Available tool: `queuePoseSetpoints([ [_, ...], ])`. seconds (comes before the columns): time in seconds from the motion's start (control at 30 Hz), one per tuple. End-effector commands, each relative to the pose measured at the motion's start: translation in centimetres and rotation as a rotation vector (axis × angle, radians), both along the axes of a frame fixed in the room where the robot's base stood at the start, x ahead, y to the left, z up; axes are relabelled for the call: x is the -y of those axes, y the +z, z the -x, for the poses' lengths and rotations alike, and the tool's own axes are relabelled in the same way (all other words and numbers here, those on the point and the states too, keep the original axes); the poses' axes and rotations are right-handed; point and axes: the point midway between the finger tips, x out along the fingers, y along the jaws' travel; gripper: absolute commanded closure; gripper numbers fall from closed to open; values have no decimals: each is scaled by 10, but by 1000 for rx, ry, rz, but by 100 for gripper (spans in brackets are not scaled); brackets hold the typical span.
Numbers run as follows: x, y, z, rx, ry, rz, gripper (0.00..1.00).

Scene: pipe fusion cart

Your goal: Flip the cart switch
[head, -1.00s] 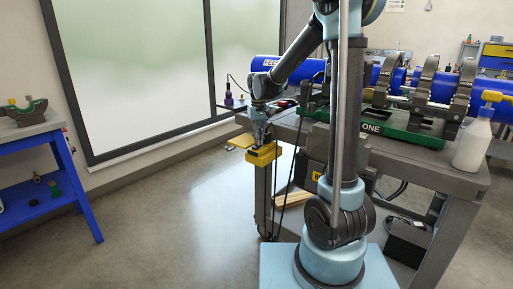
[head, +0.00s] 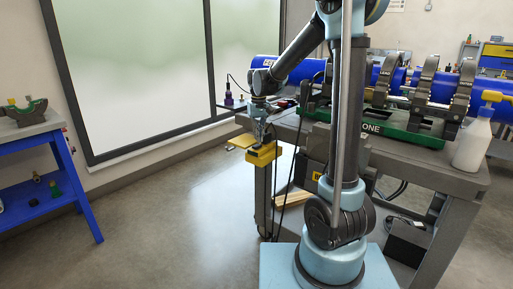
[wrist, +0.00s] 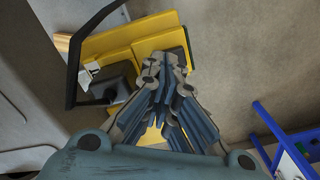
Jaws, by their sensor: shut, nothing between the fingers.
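The cart switch appears to be on a yellow box (head: 262,156) with dark parts on top, at the near left corner of the cart. In the wrist view the yellow box (wrist: 118,45) fills the upper middle, with a dark block and a grey-black part on it. My gripper (head: 262,141) points down just above the box. In the wrist view my gripper (wrist: 164,66) is shut and empty, its fingertips over the dark block. The fingers hide part of the box, and I cannot tell whether they touch it or how the switch is set.
A dark cable hangs beside the yellow box. A blue workbench (head: 45,165) stands at left, with clear floor between.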

Motion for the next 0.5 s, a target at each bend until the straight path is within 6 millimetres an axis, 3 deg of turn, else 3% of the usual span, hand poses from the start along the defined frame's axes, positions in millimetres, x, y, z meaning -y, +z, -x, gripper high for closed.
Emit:
queuePoseSetpoints([
  [0.5, 0, 34, 0, 0, 0, 0, 100],
])
